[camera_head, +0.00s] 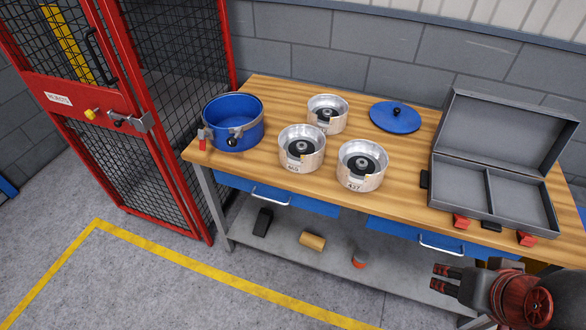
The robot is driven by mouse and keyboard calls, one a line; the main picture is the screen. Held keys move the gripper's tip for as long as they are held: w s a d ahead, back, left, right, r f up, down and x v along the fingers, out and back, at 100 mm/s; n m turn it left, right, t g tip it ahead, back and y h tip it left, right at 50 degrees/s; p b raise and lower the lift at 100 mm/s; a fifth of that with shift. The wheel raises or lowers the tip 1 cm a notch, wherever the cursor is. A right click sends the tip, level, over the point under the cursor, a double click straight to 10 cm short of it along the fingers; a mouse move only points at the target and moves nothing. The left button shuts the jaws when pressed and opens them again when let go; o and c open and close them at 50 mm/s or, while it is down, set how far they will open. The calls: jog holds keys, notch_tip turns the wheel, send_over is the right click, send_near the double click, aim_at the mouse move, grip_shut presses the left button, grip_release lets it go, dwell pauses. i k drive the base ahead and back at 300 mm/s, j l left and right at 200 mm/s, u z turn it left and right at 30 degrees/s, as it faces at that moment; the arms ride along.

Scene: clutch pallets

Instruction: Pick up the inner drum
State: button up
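Three silver metal drums with dark hubs inside stand upright on the wooden workbench (265,97). One drum (328,101) is at the back, one (287,160) is at the front left, and one (348,178) is at the front right. The front two have number labels, too small to read surely. Nothing shows which is the inner drum. My gripper (436,277) is at the lower right, in front of the bench and away from the drums. Its two dark fingers point left, apart, with nothing visible between them.
A blue pot (232,137) with clamps stands left of the drums. A blue lid (394,121) lies behind right. An open grey case (450,152) fills the bench's right end. A red mesh cage (105,120) stands at left. The lower shelf (330,258) holds small items.

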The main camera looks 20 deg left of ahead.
aim_at(302, 148)
jog(key=i+l+u, duration=0.1)
jog(key=u, duration=0.25)
jog(key=l+u, duration=0.3)
jog(key=i+l+u, duration=0.1)
jog(key=u, duration=0.25)
jog(key=j, duration=0.6)
jog(key=i, duration=0.05)
